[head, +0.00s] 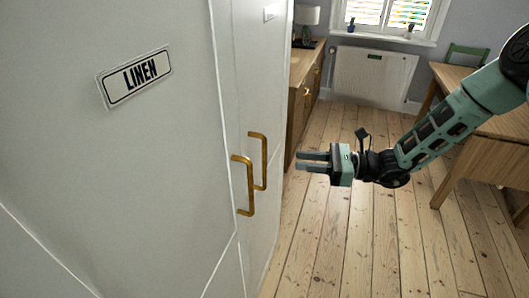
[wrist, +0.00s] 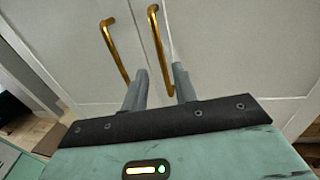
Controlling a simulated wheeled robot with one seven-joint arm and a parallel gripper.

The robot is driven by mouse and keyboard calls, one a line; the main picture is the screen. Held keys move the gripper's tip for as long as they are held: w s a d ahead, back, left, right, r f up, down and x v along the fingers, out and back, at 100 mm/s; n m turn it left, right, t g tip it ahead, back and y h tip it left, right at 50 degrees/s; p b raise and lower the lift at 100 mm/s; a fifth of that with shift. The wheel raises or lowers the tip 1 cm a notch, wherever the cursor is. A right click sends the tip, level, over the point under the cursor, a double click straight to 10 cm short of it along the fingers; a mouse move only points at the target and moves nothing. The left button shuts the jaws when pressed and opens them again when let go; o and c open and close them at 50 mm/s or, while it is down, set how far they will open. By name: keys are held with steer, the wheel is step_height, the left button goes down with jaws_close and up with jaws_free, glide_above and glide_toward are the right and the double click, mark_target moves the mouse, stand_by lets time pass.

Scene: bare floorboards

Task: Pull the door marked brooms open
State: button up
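Two tall white cabinet doors stand side by side. The near door (head: 160,150) carries a sign reading LINEN (head: 135,77). The far door (head: 262,85) has a small sign (head: 271,12) too slanted to read; no sign reading brooms is legible. The near door's brass handle (head: 248,187) and the far door's brass handle (head: 264,160) sit close together at the seam. Both doors look shut. My gripper (head: 298,161) is open and empty, pointing at the doors, right of the handles. The wrist view shows a left handle (wrist: 115,48) and a right handle (wrist: 158,35) beyond the fingertips (wrist: 160,70).
A white radiator (head: 372,75) is under the window. A wooden table (head: 500,150) and green chair (head: 466,55) are at the right. Bare floorboards (head: 350,235) lie free before the doors.

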steer(key=a+p, duration=0.1)
steer(key=a, duration=0.2)
steer(key=w+a+p, duration=0.1)
steer(key=a, duration=0.3)
steer(key=a+p, duration=0.1)
steer(key=a, duration=0.2)
steer(key=shift+w+a, duration=0.3)
steer(key=shift+a, duration=0.05)
jaws_close()
